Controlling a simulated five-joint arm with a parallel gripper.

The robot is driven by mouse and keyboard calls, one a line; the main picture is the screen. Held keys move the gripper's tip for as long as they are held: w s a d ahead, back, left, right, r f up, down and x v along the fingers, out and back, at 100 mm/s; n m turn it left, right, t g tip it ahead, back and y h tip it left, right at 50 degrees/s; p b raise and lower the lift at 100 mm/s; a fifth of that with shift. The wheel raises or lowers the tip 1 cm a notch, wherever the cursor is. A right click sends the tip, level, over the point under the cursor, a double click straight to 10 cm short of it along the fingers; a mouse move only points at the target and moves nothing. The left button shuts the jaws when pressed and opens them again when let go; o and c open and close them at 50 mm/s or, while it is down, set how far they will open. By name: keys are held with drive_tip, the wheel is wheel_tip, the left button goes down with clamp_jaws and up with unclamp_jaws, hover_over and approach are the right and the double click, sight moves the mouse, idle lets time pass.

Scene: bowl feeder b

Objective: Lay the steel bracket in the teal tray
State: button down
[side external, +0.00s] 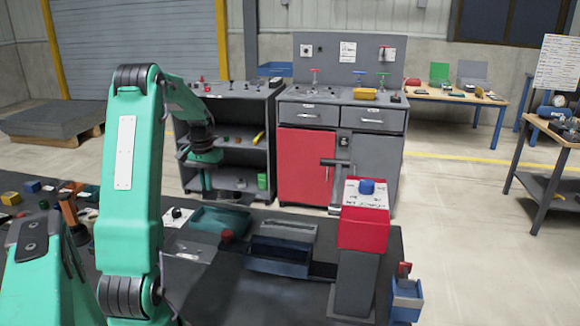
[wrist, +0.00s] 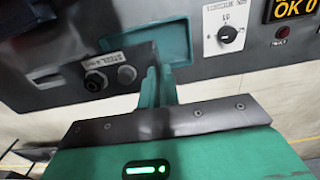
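A teal tray (side external: 222,219) lies on the dark bench, left of the dark blue tray. In the wrist view a teal recess (wrist: 180,48), which looks like the same tray, lies just beyond my fingertips. My gripper (side external: 206,186) hangs fingers-down above the bench, apart from the tray. In the wrist view its two teal fingers (wrist: 159,76) are close together. A grey shape lies beside their tips, too unclear to name or to tell if it is held. I cannot make out the steel bracket for certain in either view.
A dark blue tray (side external: 278,257) and a grey bin (side external: 288,229) stand right of the teal tray. A red box (side external: 364,228) on a grey post rises at the bench's right. A round red button (side external: 227,235) sits near the teal tray's front.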

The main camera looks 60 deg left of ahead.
drive_tip(key=s+a+f, duration=0.1)
drive_tip(key=a+f, duration=0.1)
drive_tip(key=s+a+f, duration=0.1)
drive_tip(key=a, duration=0.1)
drive_tip(key=shift+s, duration=0.3)
drive_tip(key=shift+d+f, duration=0.1)
hover_over(201, 220)
drive_tip(key=shift+f, duration=2.35)
drive_tip(key=shift+f, duration=0.85)
drive_tip(key=c, duration=1.6)
unclamp_jaws()
drive_tip(key=shift+o, duration=0.2)
drive_tip(key=shift+d, duration=0.1)
wheel_tip(201, 220, up, 8)
